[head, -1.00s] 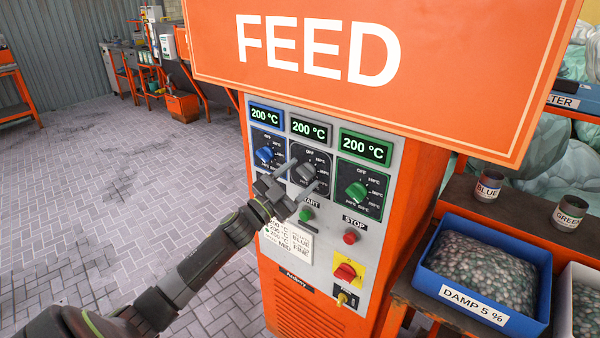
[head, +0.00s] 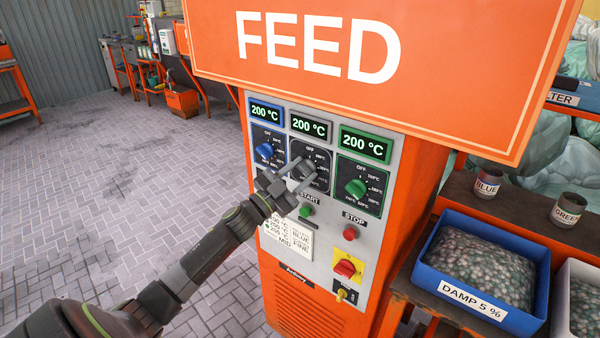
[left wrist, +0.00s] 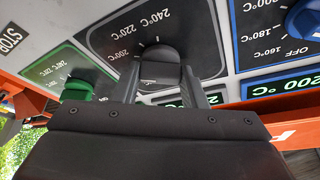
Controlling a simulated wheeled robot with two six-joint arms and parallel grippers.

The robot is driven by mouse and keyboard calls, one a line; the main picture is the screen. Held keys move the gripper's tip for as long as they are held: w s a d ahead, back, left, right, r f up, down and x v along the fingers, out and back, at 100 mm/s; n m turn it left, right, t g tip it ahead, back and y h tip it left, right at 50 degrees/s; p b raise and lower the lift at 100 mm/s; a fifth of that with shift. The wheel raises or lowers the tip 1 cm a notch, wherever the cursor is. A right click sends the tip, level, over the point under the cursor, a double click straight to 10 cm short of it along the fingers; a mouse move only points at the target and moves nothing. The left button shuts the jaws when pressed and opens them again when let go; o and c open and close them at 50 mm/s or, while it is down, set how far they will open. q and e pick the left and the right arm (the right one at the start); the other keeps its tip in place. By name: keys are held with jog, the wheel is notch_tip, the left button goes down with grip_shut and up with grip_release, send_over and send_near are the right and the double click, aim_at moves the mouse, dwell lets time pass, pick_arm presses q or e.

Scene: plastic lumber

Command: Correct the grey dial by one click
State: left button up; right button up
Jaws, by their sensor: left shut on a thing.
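The grey dial (left wrist: 158,65) shows in the left wrist view between the two fingers of my left gripper (left wrist: 160,85), which is shut on it. In the head view my left gripper (head: 298,176) reaches the middle dial panel and largely hides the grey dial. My right gripper does not show.
A green START button (head: 306,211), a red STOP button (head: 349,233) and a red switch on yellow (head: 345,268) sit below the dials. A white settings card (head: 289,240) is on the panel. A blue bin (head: 440,265) stands at the right. The floor at left is clear.

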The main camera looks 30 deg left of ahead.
pick_arm(q)
jog(key=m+g+h+p, duration=0.1)
jog(key=m+p, duration=0.2)
jog(key=m, duration=0.1)
jog(key=shift+r, duration=0.2)
jog(key=m+g+h+p, duration=0.1)
jog(key=m+p, duration=0.1)
jog(key=m, duration=0.2)
jog(key=shift+g+p, duration=0.3)
jog(key=shift+p, duration=0.05)
jog(key=shift+f+m+g+p, duration=0.1)
jog(key=shift+m+g+p, duration=0.25)
jog(key=shift+m, duration=0.25)
jog(key=shift+f, duration=0.1)
jog(key=o, duration=1)
jog(key=shift+s+a, duration=0.1)
